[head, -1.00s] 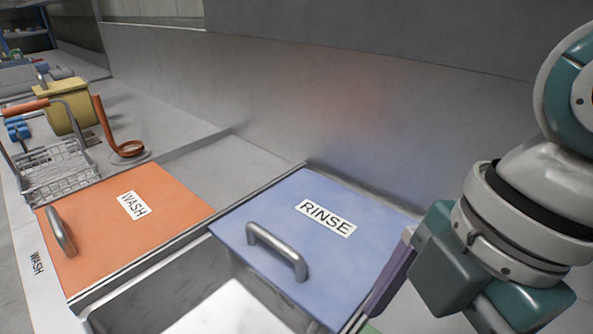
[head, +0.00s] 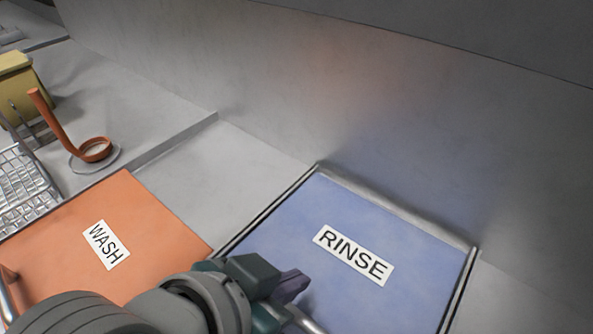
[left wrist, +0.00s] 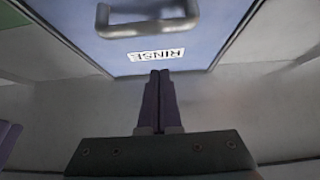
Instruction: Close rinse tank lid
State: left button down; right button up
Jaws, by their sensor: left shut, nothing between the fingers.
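The blue rinse lid (head: 270,230) with its white RINSE label lies flat in its frame in the head view. Its front edge is hidden by my left arm and the picture edge. A short piece of its metal handle (head: 306,322) shows beside my left gripper (head: 293,287). The gripper is shut and empty over the lid's front left part. In the left wrist view the closed fingers (left wrist: 159,76) point toward the lid (left wrist: 75,28), with the grey handle (left wrist: 148,27) beyond their tips. I cannot tell whether they touch the lid. My right gripper does not show in the head view.
An orange wash lid (head: 150,222) lies left of the rinse lid. A grey wall (head: 330,100) rises behind. The counter between the lids and wall is bare.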

aim_at(291, 305)
pick_arm(q)
jog(key=b+x, duration=0.1)
jog(key=x, duration=0.4)
jog(key=shift+w+d+f+b, duration=0.1)
jog(key=shift+w+f+b, duration=0.05)
jog(key=shift+f+b, duration=0.2)
jog(key=shift+p, duration=0.35)
jog(key=shift+s+a+f+p, duration=0.15)
jog(key=shift+s+a+p, duration=0.05)
jog(key=shift+s+a, duration=0.45)
jog(key=shift+s+a+f+p, duration=0.2)
jog(key=shift+s+a, duration=0.3)
jog(key=shift+s, duration=0.3)
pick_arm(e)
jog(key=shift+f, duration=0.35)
